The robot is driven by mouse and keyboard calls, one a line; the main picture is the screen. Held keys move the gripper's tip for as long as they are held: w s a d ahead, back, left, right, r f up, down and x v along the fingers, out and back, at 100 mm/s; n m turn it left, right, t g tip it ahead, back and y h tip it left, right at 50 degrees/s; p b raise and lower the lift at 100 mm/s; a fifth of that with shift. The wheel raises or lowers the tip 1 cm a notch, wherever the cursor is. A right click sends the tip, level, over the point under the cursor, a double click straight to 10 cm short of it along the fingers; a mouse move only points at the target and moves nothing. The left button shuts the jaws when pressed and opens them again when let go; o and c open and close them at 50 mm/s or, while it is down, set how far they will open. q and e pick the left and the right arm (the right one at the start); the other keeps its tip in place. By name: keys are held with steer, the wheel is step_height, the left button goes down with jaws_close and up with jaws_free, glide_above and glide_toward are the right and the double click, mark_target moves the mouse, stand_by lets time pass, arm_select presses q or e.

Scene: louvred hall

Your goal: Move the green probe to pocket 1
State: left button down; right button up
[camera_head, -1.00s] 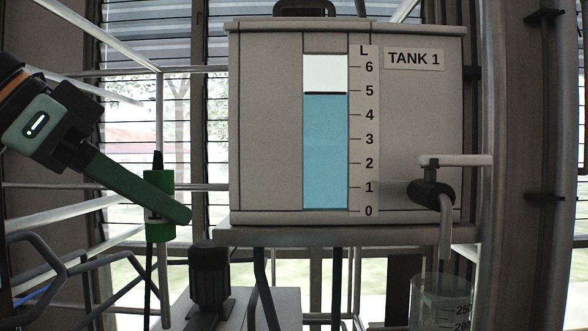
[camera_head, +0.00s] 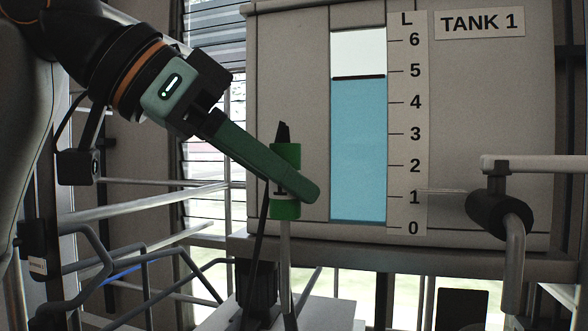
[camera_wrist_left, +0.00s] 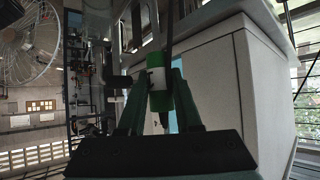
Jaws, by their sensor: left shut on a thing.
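The green probe (camera_head: 287,153) has a white label band, a dark tip on top and a thin grey stem below. It stands upright in my left gripper (camera_head: 305,190), in front of the tank's lower left edge. In the left wrist view the green probe (camera_wrist_left: 154,61) sits between the two fingertips of my left gripper (camera_wrist_left: 160,78), which is shut on it. One finger covers part of the probe in the head view. I cannot make out pocket 1. My right gripper is not in view.
Tank 1 (camera_head: 480,100) fills the right side, with a blue level gauge (camera_head: 358,150) reading near 5. Its tap (camera_head: 500,212) juts out at right. A dark block (camera_head: 257,284) stands below the probe. Metal rails (camera_head: 150,208) run at left. A fan (camera_wrist_left: 30,45) shows in the left wrist view.

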arm_select(q)
step_height(320, 180, down, 8)
steer(key=b, duration=0.2)
steer(key=shift+a+f, duration=0.1)
steer(key=shift+a, duration=0.05)
stand_by(0.7)
steer(key=shift+p, duration=0.4)
